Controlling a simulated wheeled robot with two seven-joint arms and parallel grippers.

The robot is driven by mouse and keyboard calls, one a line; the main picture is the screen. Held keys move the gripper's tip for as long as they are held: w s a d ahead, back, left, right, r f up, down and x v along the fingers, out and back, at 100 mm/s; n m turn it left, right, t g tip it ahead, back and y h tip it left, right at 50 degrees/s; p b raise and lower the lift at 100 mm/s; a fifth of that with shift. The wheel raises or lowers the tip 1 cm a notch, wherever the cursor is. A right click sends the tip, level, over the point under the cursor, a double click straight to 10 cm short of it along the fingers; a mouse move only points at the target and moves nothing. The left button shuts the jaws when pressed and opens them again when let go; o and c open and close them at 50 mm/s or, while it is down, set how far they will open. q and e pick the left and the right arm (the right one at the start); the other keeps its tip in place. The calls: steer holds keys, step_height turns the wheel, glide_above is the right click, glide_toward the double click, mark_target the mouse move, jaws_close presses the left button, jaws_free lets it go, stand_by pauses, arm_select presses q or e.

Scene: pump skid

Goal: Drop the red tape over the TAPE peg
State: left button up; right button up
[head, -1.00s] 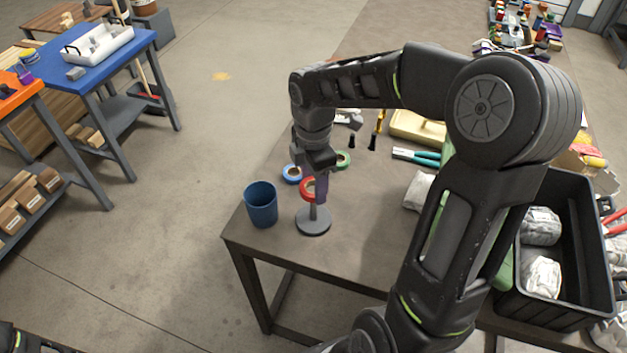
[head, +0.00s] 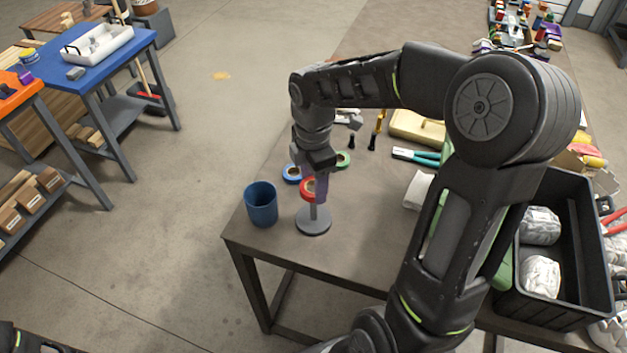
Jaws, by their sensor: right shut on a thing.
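The red tape (head: 308,190) is a ring held at the top of the TAPE peg, a grey post on a round grey base (head: 313,222) near the table's front left corner. My right gripper (head: 318,188) points down and is shut on the red tape. The post shows below the tape; whether its tip is inside the ring I cannot tell. The fingers partly hide the tape's right side. My left gripper is not in view.
A blue cup (head: 261,205) stands just left of the peg base. A blue tape (head: 292,173) and a green tape (head: 343,159) lie behind. Bare table lies in front of the peg.

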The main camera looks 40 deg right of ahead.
steer(key=shift+f, duration=0.4)
stand_by(0.3)
steer(key=o, duration=1.3)
steer(key=shift+c, duration=0.2)
step_height(320, 180, up, 8)
steer(key=b, duration=0.1)
steer(key=shift+f, duration=0.1)
